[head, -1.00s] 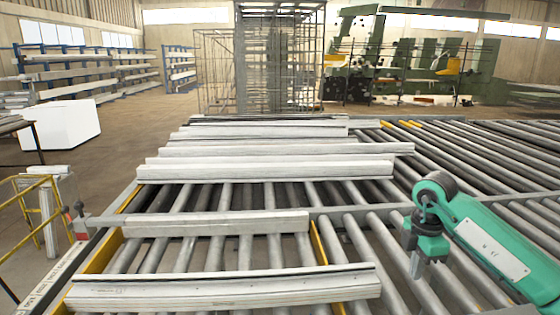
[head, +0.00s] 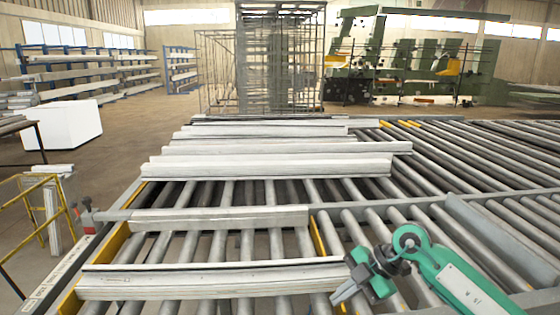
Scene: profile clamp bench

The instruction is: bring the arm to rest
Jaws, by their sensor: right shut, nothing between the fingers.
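My right arm (head: 470,285), green with a grey joint, reaches in from the lower right. Its dark grey right gripper (head: 342,291) is shut and empty. It points down and to the left above the rollers, by the right end of the nearest pale profile (head: 210,281). I cannot tell whether it touches that profile. A second, shorter profile (head: 220,218) lies just behind the nearest one. My left gripper is not in view.
Several more long profiles (head: 270,167) lie across the roller bench (head: 352,233) farther back. A red-tipped clamp (head: 87,214) stands at the bench's left edge. A grey rail (head: 490,232) runs at the right. Bare rollers lie right of the profiles.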

